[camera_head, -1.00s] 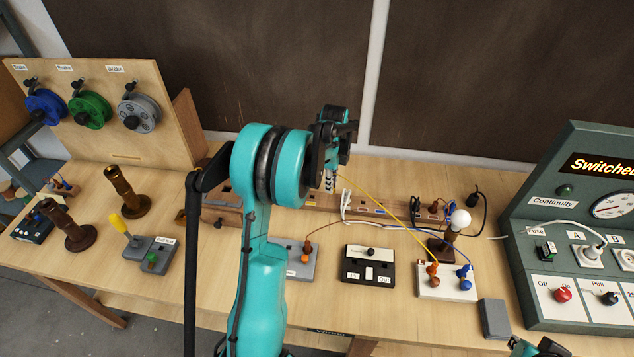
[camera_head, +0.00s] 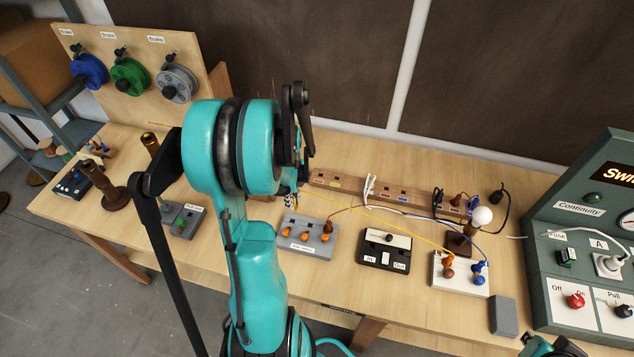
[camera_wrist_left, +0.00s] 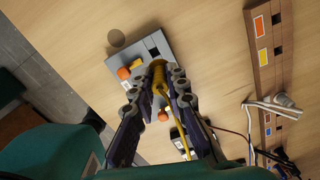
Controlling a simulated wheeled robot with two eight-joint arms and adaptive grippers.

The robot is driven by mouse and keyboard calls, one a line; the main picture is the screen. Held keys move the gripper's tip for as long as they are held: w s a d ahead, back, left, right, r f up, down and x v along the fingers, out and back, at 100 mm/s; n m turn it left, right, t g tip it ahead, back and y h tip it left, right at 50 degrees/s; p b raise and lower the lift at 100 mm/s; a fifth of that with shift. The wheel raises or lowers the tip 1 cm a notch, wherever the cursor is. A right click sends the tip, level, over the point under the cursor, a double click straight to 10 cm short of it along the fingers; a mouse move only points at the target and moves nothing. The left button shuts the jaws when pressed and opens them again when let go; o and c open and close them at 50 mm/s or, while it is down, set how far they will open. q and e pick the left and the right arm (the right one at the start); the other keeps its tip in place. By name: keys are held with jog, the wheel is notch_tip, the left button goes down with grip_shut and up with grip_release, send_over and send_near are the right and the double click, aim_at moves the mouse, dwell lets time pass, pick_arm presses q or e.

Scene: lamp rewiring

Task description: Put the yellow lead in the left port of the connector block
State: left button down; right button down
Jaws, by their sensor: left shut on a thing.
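The yellow lead (camera_head: 385,224) runs from my left gripper to a white block (camera_head: 459,287) with orange and blue plugs. My left gripper (camera_wrist_left: 158,82) is shut on the yellow lead's plug end (camera_wrist_left: 158,72). The grey connector block (camera_head: 318,250) lies on the table under the gripper, with several orange parts along it. It also shows in the left wrist view (camera_wrist_left: 130,53), with a dark opening near the plug tip. I cannot tell whether the plug touches the block. In the head view my arm hides most of the left gripper. My right gripper (camera_head: 552,346) is partly visible at the bottom edge.
A black in/out box (camera_head: 384,261) stands right of the connector block. A wooden rail (camera_head: 345,190) with sockets and white and black cords lies behind. A bulb (camera_head: 482,215) stands near the white block. A grey control panel (camera_head: 560,250) is at the right.

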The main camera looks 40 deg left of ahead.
pick_arm(q)
jog(key=shift+s+f, duration=0.2)
jog(key=shift+s, duration=0.35)
jog(key=b, duration=0.4)
send_over(293, 223)
jog(key=shift+s+f, duration=0.1)
jog(key=shift+f, duration=2.3)
jog(key=shift+f+b, duration=0.55)
jog(key=shift+f, duration=0.15)
jog(key=shift+f+b, duration=0.45)
jog(key=shift+b, duration=0.2)
jog(key=c, duration=1.4)
grip_release()
jog(key=shift+c, duration=0.2)
jog(key=shift+r, duration=0.1)
